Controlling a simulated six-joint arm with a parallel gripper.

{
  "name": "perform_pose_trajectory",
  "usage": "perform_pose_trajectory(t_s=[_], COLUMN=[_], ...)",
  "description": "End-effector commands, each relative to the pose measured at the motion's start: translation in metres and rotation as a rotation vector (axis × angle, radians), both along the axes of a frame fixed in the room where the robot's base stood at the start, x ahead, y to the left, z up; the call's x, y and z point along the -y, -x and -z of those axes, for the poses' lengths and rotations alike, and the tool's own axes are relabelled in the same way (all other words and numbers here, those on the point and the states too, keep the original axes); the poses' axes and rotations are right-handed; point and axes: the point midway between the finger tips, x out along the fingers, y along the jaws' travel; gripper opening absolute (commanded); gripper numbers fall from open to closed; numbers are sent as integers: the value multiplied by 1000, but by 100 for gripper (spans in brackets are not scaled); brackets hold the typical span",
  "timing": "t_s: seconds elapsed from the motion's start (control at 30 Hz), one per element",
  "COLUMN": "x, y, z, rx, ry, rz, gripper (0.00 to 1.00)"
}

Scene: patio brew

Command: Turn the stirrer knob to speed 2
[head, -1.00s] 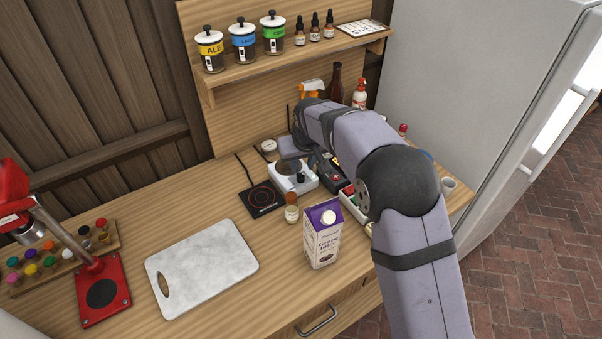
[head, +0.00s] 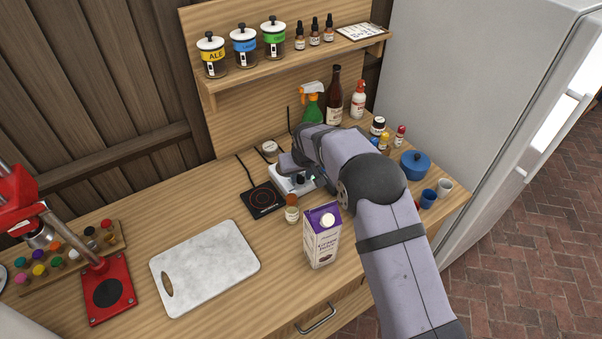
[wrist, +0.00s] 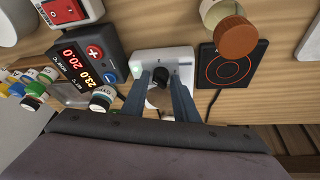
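The stirrer (head: 280,186) is a white box on the counter, partly hidden by my arm in the head view. In the wrist view, the stirrer (wrist: 181,57) shows its face with a dark round knob (wrist: 161,74) and a small green light at its left. My gripper (wrist: 161,78) is over the stirrer, its two blue-grey fingers apart with the knob between their tips. I cannot tell whether they touch the knob. The speed marks are too small to read.
A purple carton (head: 322,237) and a marble board (head: 205,267) stand nearer.

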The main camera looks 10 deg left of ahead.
Motion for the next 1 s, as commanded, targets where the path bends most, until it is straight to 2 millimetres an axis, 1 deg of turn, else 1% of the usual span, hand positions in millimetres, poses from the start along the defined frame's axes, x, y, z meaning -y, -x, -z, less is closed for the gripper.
perform_pose_trajectory(t_s=[0.27, 0.37, 0.4, 0.77, 1.0], x=[0, 0, 0, -1, -3], y=[0, 0, 0, 0, 0], z=[1, 1, 1, 2, 4], rx=[0, 0, 0, 0, 3], ry=[0, 0, 0, 0, 0], rz=[0, 0, 0, 38, 165], gripper=[27, 5, 0, 0, 0])
